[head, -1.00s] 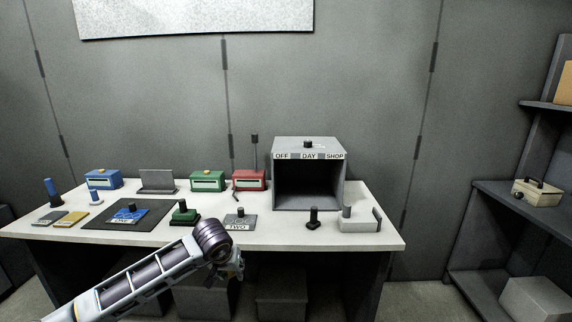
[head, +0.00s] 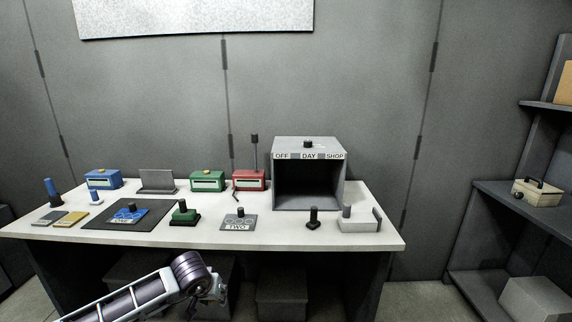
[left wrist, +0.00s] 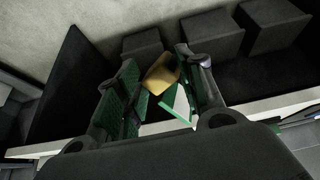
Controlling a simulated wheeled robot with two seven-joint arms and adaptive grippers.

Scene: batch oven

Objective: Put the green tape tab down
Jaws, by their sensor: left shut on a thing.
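My left gripper (head: 214,288) is below the table's front edge in the head view, its fingers hard to make out. In the left wrist view, my left gripper (left wrist: 157,62) is shut on the green tape tab (left wrist: 178,112). The tab shows as a green and white piece with a tan part (left wrist: 161,73) between the fingers. It looks tilted, and the fingers hide some of it. I cannot make the tab out in the head view. My right gripper is not in view.
The white table (head: 290,235) holds a blue box (head: 103,180), green box (head: 207,181), red box (head: 249,180) and grey open-fronted oven (head: 308,145). A dark mat (head: 100,219) and stamps stand nearer. Bare strips run along the front edge. Grey blocks (head: 281,295) are underneath.

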